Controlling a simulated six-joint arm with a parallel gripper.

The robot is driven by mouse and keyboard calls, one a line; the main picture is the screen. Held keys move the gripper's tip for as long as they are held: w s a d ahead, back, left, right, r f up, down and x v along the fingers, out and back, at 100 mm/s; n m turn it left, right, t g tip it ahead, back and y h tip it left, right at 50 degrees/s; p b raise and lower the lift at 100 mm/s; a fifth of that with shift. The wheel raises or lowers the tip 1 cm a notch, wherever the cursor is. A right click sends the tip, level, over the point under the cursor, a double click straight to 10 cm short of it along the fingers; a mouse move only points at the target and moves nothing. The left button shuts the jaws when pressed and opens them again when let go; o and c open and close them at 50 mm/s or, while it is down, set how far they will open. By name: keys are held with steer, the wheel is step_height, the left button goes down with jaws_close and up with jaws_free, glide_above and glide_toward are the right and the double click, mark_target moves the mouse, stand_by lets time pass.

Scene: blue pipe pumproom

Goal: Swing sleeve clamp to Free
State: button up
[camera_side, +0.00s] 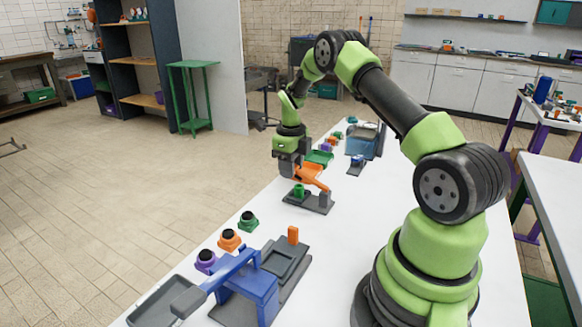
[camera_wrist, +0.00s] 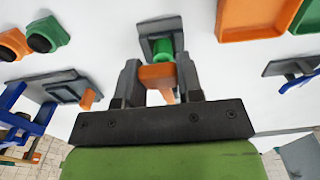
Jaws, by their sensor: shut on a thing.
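The sleeve clamp is a small fixture with an orange lever (camera_side: 312,177), a green sleeve piece (camera_side: 298,190) and a dark grey base (camera_side: 313,203). It stands on the white bench, mid-picture in the side view. My gripper (camera_side: 291,170) is over it, pointing down, shut on the orange lever. In the wrist view my gripper (camera_wrist: 159,82) has a finger on each side of the orange lever (camera_wrist: 157,74). The green sleeve piece (camera_wrist: 163,48) and part of the grey base (camera_wrist: 160,25) show beyond it. Any Free marking cannot be made out.
A blue-levered fixture (camera_side: 250,285) stands in the foreground. White bench top (camera_side: 345,225) right of the clamp is clear.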

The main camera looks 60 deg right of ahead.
mark_target(299, 170)
steer(key=shift+s+r, duration=0.5)
steer(key=shift+r, duration=0.25)
steer(key=shift+s+r, duration=0.5)
steer(key=shift+r, duration=0.2)
steer(key=shift+r, duration=0.1)
steer(key=shift+s+r, duration=0.45)
steer(key=shift+s, duration=0.3)
steer(key=shift+s+r, duration=0.4)
steer(key=shift+s, duration=0.3)
steer(key=o, duration=1.4)
steer(key=shift+o, duration=0.2)
steer(key=shift+r, duration=0.1)
